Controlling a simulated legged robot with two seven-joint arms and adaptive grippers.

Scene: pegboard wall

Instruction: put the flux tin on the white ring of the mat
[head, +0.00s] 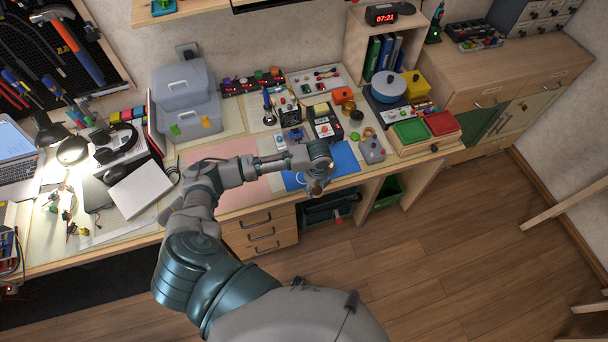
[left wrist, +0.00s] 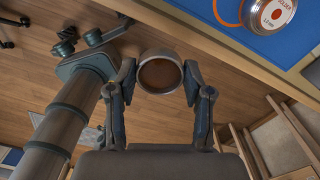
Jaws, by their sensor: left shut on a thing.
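My left gripper (head: 318,184) is over the front edge of the blue mat (head: 346,158) on the bench. In the left wrist view, my left gripper (left wrist: 160,82) is shut on a round tin with a grey rim and brown top, the flux tin (left wrist: 160,72). The tin is held between both fingertips, with the floor behind it. The blue mat (left wrist: 222,8) shows at the top right there, with an orange ring (left wrist: 228,14) and a silver solder tin (left wrist: 270,14) on it. My gripper and forearm hide part of the mat in the head view. I cannot make out the white ring clearly.
A grey-lidded toolbox (head: 186,100), a soldering station (head: 323,122) and red and green trays (head: 411,131) stand along the bench. A pink mat (head: 222,165) lies left of the blue one. Open floor (head: 430,240) lies in front of the bench.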

